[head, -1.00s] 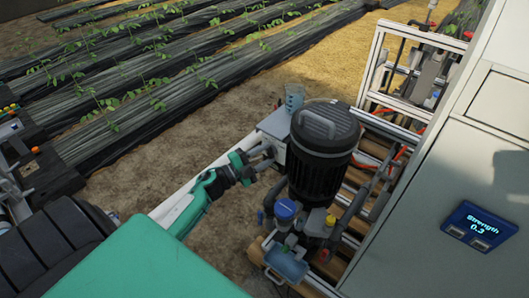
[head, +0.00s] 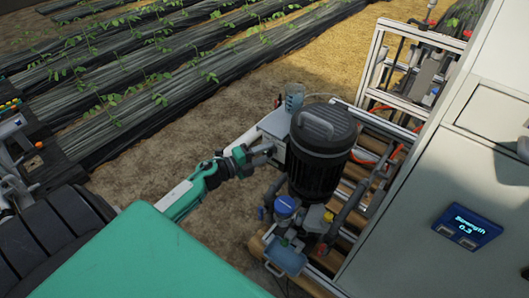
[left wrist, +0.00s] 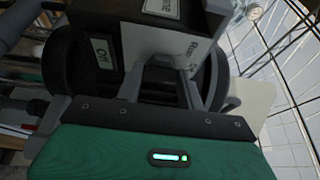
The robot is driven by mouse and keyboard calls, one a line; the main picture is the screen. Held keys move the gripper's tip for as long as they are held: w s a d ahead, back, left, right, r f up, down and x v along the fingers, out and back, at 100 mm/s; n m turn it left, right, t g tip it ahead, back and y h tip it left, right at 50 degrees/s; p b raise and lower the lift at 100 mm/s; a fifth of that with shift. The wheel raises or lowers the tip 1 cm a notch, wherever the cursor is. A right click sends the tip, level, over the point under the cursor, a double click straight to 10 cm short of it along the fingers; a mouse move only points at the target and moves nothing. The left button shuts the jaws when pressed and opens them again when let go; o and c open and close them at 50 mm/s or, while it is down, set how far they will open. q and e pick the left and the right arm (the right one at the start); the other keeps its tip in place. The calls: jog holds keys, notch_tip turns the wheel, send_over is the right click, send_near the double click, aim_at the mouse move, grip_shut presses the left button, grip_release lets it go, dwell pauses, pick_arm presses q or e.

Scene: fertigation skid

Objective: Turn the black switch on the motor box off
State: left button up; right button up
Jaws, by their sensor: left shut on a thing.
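The motor box (head: 273,124) is a pale grey box on the left side of a black ribbed motor (head: 318,150) with a domed cap. My left gripper (head: 265,151) reaches in from the left to the box's near face. In the left wrist view its two grey fingers (left wrist: 162,75) are closed in front of the box's pale labelled face (left wrist: 165,45). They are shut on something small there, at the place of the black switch. The switch is hidden by the fingers, so its position cannot be read. My right gripper is not in view.
A grey cabinet (head: 485,170) with a blue display (head: 467,227) reading "Strength 0.3" stands at the right. A blue-capped pump part (head: 285,207) sits in front of the motor. Pipes and a white frame (head: 375,65) lie behind.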

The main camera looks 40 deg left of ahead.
pick_arm(q)
jog(key=o, duration=1)
jog(key=v, duration=1.4)
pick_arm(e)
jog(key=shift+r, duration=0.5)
pick_arm(q)
jog(key=shift+w+d, duration=0.1)
jog(key=shift+d, duration=0.05)
